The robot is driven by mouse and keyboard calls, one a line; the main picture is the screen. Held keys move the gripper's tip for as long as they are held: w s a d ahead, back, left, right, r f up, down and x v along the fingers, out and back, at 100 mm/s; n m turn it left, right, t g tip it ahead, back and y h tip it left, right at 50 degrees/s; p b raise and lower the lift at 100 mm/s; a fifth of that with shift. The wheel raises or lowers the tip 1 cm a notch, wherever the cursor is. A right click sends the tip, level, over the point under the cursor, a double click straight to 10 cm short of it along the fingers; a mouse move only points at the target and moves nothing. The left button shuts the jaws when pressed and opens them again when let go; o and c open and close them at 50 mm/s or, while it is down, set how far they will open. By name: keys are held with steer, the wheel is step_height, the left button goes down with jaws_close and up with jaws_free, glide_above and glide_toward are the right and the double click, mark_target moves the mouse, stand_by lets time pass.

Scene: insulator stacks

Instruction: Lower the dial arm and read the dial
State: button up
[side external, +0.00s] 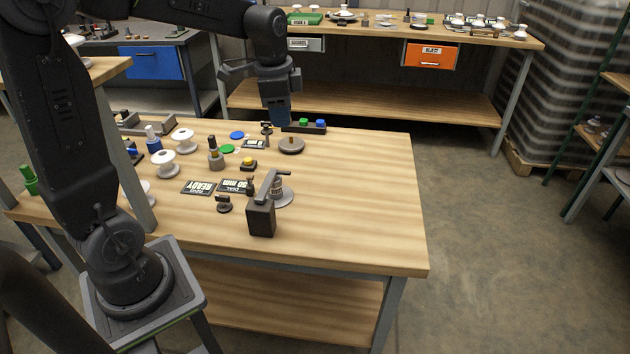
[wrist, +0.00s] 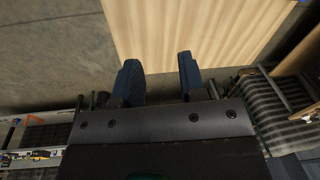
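The dial stand is a dark block (side external: 261,219) near the front of the wooden table in the side external view. A grey arm (side external: 267,184) slants up from its top, over a small grey cylinder (side external: 277,188) on a round plate (side external: 284,198). I cannot make out a dial face or its reading. My gripper (side external: 280,115) is high above the back of the table, behind and well above the stand. In the wrist view its two blue fingers (wrist: 159,78) are apart with nothing between them. The stand cannot be made out in the wrist view.
Two black signs, one reading READY (side external: 199,188) and one reading DIAL (side external: 235,186), lie left of the stand. The table's right side (side external: 370,200) is clear.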

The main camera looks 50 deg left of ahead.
steer(key=s+d+r+n+t, duration=0.2)
steer(key=s+d+n+t, duration=0.35)
steer(key=s+d, duration=0.9)
steer(key=m+g, duration=0.7)
steer(key=m, duration=0.1)
glide_above(286, 172)
step_height(286, 172, down, 8)
steer(key=f, duration=0.1)
steer(key=shift+n, duration=0.25)
step_height(286, 172, down, 13)
steer(key=shift+a+r, duration=0.1)
jaws_close()
